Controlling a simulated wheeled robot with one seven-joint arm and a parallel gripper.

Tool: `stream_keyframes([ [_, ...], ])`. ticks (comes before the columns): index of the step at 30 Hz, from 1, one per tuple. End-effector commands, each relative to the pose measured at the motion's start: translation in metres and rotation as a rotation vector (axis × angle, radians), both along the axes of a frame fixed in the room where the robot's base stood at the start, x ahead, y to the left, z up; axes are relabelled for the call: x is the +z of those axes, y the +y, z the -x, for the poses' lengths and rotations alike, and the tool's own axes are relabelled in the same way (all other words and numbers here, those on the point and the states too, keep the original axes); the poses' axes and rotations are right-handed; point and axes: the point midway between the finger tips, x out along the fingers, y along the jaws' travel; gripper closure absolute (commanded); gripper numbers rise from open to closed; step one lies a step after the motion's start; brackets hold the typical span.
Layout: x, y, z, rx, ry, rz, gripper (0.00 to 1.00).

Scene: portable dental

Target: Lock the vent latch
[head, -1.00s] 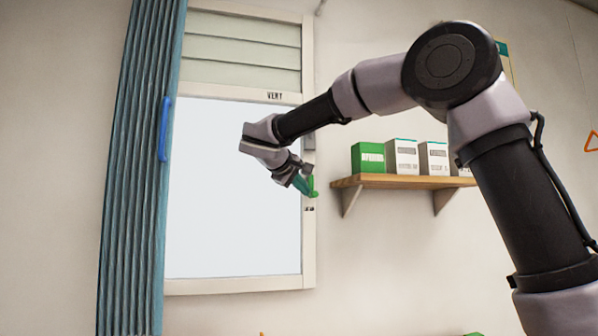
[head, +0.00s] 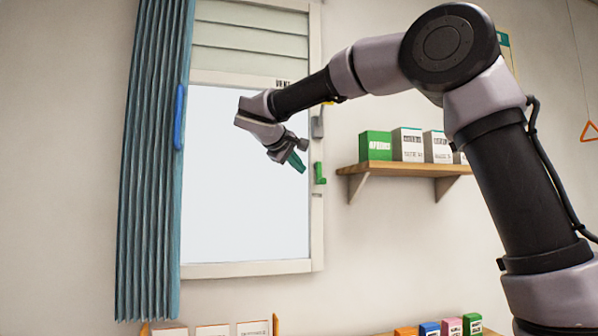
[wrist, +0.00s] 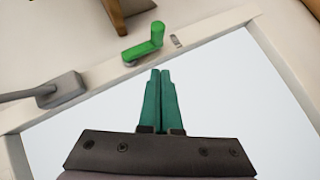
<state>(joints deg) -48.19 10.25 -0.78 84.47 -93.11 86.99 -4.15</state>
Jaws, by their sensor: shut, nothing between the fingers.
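The green vent latch (head: 319,173) is a small L-shaped handle on the right side of the white window frame. It also shows in the wrist view (wrist: 144,44), with a round pivot end and a raised grip end. My gripper (head: 301,168), with teal fingers, is just left of the latch in the head view, in front of the pane. In the wrist view my gripper's fingertips (wrist: 160,73) are together, empty, pointing toward the frame just below the latch. A visible gap separates them from it.
A grey block (head: 317,126) sits on the frame above the latch. A wooden shelf (head: 400,169) with boxes is to the right. A teal curtain (head: 152,160) hangs at the left. More boxes stand along the bottom.

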Motion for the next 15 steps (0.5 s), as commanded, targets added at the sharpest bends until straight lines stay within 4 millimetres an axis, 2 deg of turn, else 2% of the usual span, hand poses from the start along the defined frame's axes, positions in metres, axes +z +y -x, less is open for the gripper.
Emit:
stream_keyframes([
  [15, 0.024, 0.033, 0.061, 0.002, -0.001, -0.002, 1.00],
])
